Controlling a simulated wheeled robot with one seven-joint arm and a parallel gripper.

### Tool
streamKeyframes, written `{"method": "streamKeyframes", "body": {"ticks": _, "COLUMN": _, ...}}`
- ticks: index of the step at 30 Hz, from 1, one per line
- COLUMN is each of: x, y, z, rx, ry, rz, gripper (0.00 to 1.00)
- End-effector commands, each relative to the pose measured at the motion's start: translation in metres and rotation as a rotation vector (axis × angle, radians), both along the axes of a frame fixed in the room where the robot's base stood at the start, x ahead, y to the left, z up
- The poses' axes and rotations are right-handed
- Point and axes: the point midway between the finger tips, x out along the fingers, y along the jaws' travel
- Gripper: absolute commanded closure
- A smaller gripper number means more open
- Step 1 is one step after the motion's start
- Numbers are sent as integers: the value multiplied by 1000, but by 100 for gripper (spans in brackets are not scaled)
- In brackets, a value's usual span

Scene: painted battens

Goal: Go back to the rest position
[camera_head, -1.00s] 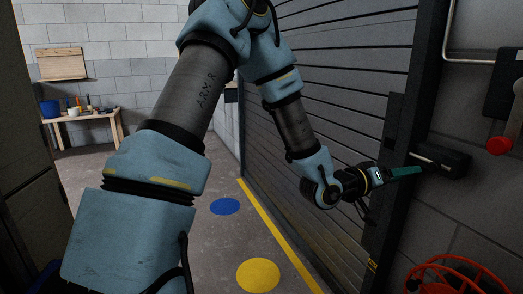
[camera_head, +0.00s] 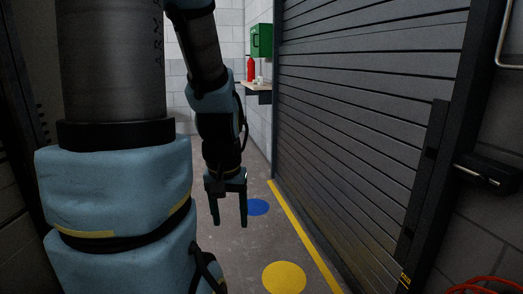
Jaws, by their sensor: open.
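A grey slatted shutter (camera_head: 360,110) stands along the right, with a dark latch box (camera_head: 483,178) beside it. A yellow line (camera_head: 303,233) and a yellow dot (camera_head: 284,278) mark the floor. A shelf (camera_head: 257,87) with a red bottle (camera_head: 250,69) and a green box (camera_head: 261,41) is behind.

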Motion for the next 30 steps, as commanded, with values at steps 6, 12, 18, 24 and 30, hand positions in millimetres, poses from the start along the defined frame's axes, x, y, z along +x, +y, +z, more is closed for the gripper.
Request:
{"method": "streamKeyframes", "body": {"ticks": 6, "x": 4, "y": -3, "z": 56, "rx": 2, "ry": -8, "rz": -10, "gripper": 36}}
{"method": "streamKeyframes", "body": {"ticks": 12, "x": 4, "y": -3, "z": 110, "rx": 2, "ry": -9, "rz": -11, "gripper": 36}}
{"method": "streamKeyframes", "body": {"ticks": 18, "x": 4, "y": -4, "z": 156, "rx": 2, "ry": -9, "rz": -11, "gripper": 36}}
{"method": "streamKeyframes", "body": {"ticks": 24, "x": 4, "y": -4, "z": 170, "rx": 2, "ry": -9, "rz": -11, "gripper": 36}}
{"method": "streamKeyframes", "body": {"ticks": 30, "x": 4, "y": -4, "z": 168, "rx": 2, "ry": -10, "rz": -11, "gripper": 36}}
